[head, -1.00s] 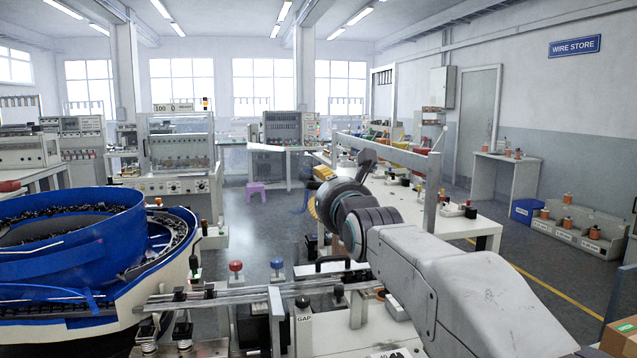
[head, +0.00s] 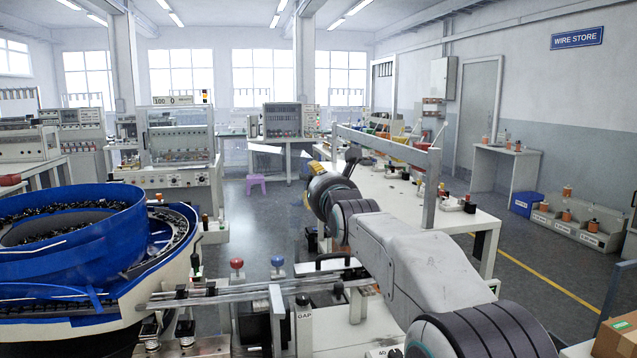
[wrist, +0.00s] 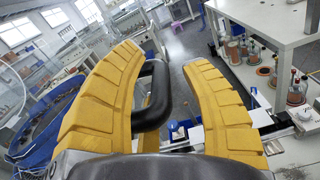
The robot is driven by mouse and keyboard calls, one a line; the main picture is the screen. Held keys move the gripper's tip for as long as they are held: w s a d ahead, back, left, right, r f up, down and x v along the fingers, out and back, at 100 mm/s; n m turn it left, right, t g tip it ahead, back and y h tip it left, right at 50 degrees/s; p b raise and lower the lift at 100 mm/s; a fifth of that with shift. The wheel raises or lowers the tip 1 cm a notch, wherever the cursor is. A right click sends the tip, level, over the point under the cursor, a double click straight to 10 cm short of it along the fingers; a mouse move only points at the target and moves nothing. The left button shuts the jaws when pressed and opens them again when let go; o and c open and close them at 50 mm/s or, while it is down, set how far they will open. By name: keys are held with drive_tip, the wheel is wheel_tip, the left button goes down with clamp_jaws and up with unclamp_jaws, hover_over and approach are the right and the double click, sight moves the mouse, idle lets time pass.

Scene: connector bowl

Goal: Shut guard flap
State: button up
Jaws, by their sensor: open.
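My gripper (wrist: 166,58) is open, with its two yellow ribbed fingers spread in the wrist view. A black bar handle (wrist: 156,97) shows between the fingers, nearer the left one; I cannot tell whether it touches. A clear panel with pale edges seems to lie beyond the left finger, perhaps the guard flap, but its outline is unclear. In the head view my gripper (head: 308,198) is mostly hidden behind my arm, with only a little yellow showing. A black handle (head: 333,262) stands on the machine below my arm; I cannot tell if it is the same one.
The blue bowl feeder (head: 70,240) stands at the left, with a metal rail (head: 230,290) running right from it. Red (head: 236,264) and blue (head: 277,262) knobs stand behind the rail. A white bench (head: 470,218) lies right of my arm. Open floor lies behind.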

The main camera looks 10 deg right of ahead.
clamp_jaws()
drive_tip(key=shift+r, duration=0.15)
idle(0.4)
